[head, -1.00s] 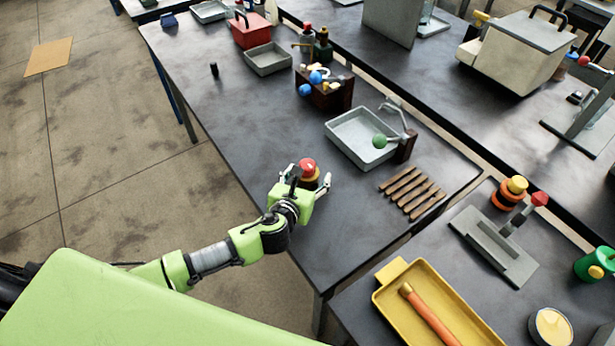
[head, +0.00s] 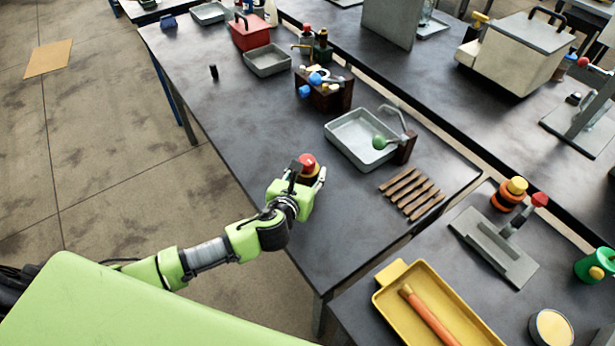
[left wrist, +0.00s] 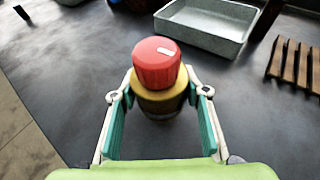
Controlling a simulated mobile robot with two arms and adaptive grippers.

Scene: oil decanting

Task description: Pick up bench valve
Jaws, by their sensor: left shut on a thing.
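The bench valve has a red knob with a white mark on a yellow body. It shows in the head view (head: 308,163) and upright in the left wrist view (left wrist: 158,66). My left gripper (head: 308,180) is at the near edge of the dark bench, with its fingers on both sides of the yellow body. In the left wrist view, the teal-padded fingers of my left gripper (left wrist: 160,100) are shut on the yellow body below the knob. The valve's base is mostly hidden. My right gripper is not in view.
Several brown wooden strips (head: 401,181) lie to the right. A dark block with blue knobs (head: 335,97) stands farther back.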

